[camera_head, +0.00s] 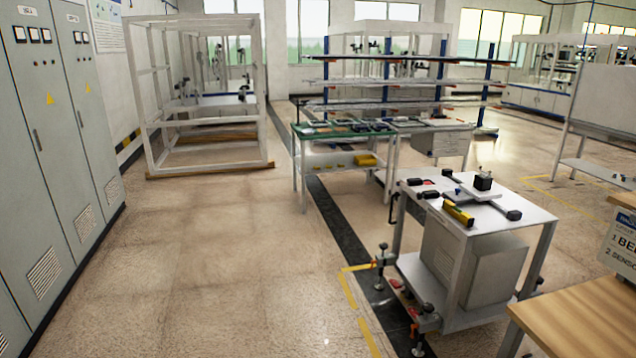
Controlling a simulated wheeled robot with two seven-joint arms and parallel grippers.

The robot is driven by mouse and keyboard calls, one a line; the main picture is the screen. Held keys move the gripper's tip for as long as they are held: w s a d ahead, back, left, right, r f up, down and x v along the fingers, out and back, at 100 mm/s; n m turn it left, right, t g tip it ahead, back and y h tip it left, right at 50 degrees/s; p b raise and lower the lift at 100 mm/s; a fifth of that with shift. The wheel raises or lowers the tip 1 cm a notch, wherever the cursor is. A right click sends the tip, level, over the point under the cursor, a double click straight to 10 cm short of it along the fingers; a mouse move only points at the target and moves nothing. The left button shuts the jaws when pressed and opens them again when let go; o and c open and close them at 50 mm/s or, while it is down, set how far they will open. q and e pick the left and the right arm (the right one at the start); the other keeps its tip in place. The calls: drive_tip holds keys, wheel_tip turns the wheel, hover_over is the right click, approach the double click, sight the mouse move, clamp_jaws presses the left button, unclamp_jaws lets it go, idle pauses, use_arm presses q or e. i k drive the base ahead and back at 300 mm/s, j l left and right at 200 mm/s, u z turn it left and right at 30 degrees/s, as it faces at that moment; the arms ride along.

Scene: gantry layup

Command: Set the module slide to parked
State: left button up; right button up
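Neither of my grippers shows in the head view. A white-topped wheeled bench (412,190) stands at the right. On it a small black block (483,182) sits on a flat grey plate, with dark end pieces around it. A yellow piece (459,214) lies near the bench's front edge. I cannot tell for sure which part is the module slide, or its position. A white open gantry frame (149,92) stands at the back left; details inside it are too small to read.
Grey cabinets (45,150) line the left wall. A green-topped workbench (312,131) stands in the middle, before a long-bar rack (340,82). A wooden tabletop (585,322) fills the lower right corner. The floor (200,260) at centre left is clear.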

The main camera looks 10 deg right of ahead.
sight(481, 189)
drive_tip(key=i, duration=0.85)
drive_tip(key=i+j+z, duration=0.1)
drive_tip(key=i, duration=0.75)
drive_tip(key=i+z, duration=0.5)
drive_tip(key=i+j+z, duration=0.15)
drive_tip(key=i+z, duration=0.3)
drive_tip(key=i+j+z, duration=0.35)
drive_tip(key=i+z, duration=0.15)
drive_tip(key=i, duration=0.15)
